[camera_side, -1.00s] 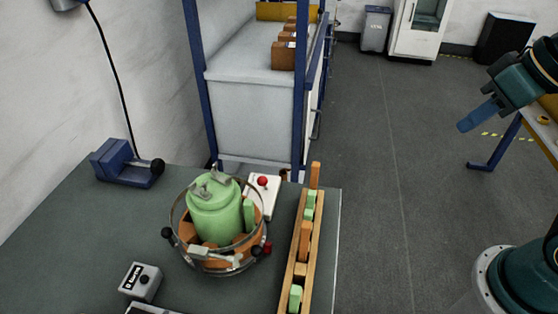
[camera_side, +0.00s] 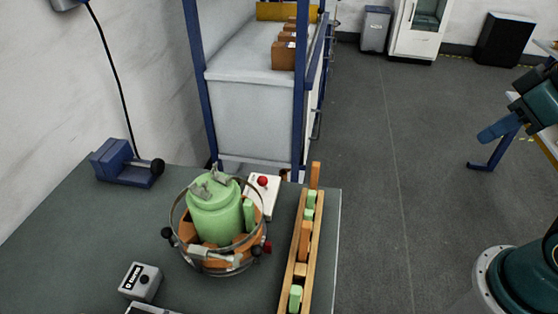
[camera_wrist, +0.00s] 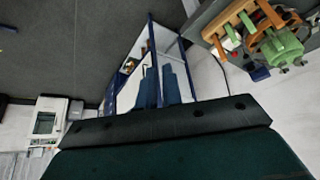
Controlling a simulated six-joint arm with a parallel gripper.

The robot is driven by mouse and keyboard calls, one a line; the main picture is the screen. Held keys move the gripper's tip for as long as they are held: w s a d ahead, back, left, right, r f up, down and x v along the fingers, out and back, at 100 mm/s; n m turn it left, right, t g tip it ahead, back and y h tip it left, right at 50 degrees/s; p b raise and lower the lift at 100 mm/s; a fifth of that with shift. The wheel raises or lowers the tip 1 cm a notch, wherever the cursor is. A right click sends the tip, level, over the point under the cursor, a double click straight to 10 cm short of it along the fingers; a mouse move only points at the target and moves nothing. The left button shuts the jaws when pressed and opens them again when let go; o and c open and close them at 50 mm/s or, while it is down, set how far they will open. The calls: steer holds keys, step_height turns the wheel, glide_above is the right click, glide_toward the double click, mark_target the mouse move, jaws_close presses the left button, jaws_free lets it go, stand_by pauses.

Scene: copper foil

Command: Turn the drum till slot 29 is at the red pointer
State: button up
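The drum (camera_side: 214,222) stands on the bench in the side view, a green cylinder with orange blocks around it inside a metal ring. Grey clamps sit on its top. It also shows at the upper right of the wrist view (camera_wrist: 277,47). A small red part (camera_side: 267,246) is at the ring's right front; I cannot tell whether it is the pointer. Slot numbers are not readable. My gripper (camera_side: 492,132) is far to the right of the drum, over the floor and apart from everything. Its blue fingers show in the wrist view (camera_wrist: 164,86); their opening is unclear.
A wooden rack (camera_side: 294,268) with green and orange blocks stands right of the drum. A white box with a red button (camera_side: 263,181) is behind it. A blue device (camera_side: 128,163) and a small grey box (camera_side: 140,282) are on the left. Open floor separates my arm from the bench.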

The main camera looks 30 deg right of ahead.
steer(key=o, duration=0.3)
steer(key=shift+o, duration=0.3)
steer(key=shift+w+a+r, duration=0.25)
steer(key=shift+w+a, duration=0.1)
steer(key=shift+w, duration=0.1)
steer(key=n+g+y, duration=0.2)
steer(key=g, duration=0.4)
glide_above(257, 246)
steer(key=d, duration=0.3)
step_height(257, 246, down, 6)
steer(key=shift+w+a+r, duration=0.2)
steer(key=shift+w, duration=0.1)
steer(key=shift+f, duration=0.1)
steer(key=f, duration=0.4)
steer(key=a+f, duration=0.1)
steer(key=f, duration=0.4)
steer(key=a+f, duration=0.1)
steer(key=f, duration=0.3)
steer(key=shift+s+a+f, duration=0.2)
steer(key=shift+s+a, duration=0.05)
steer(key=shift+s, duration=0.05)
